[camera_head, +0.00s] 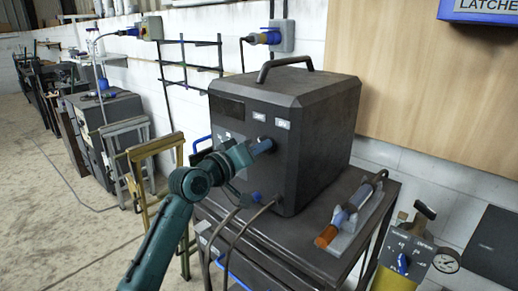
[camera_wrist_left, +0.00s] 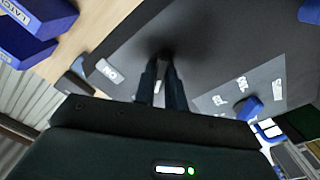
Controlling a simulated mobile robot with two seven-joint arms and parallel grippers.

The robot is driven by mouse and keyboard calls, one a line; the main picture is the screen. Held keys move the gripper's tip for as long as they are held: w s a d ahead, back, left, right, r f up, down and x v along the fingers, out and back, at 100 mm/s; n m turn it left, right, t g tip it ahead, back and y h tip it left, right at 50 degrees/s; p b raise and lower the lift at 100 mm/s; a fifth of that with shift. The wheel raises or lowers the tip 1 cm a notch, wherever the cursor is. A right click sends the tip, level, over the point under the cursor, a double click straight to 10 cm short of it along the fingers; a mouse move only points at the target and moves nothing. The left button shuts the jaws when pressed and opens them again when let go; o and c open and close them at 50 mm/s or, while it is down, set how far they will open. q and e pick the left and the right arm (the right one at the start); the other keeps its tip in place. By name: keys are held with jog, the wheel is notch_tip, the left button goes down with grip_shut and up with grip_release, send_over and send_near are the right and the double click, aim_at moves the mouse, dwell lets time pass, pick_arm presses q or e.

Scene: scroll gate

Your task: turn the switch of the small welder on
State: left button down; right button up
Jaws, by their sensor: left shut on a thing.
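The small welder (camera_head: 322,135) is a dark grey box with a top handle, standing on a dark cart. Its front carries two white labels; the right one (camera_head: 283,124) reads ON in the left wrist view (camera_wrist_left: 107,72). The left label (camera_head: 259,117) is partly covered by my fingers in the wrist view. My left gripper (camera_head: 266,146) is at the front panel just below these labels. Its fingers (camera_wrist_left: 165,60) are nearly together, shut on the switch, which they hide; its angle cannot be told. My right gripper is not in view.
A blue knob (camera_wrist_left: 248,108) with several white labels is beside the fingers. Cables (camera_head: 232,232) hang from the welder's lower front. A torch with an orange end (camera_head: 327,236) lies on the cart top (camera_head: 290,240). A yellow unit with a gauge (camera_head: 403,262) stands right.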

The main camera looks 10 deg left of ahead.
pick_arm(q)
jog(key=shift+m, duration=0.4)
jog(key=shift+m+p, duration=1.05)
jog(key=shift+m, duration=6.45)
jog(key=c, duration=1.5)
grip_release()
jog(key=shift+o, duration=0.2)
jog(key=shift+s, duration=0.1)
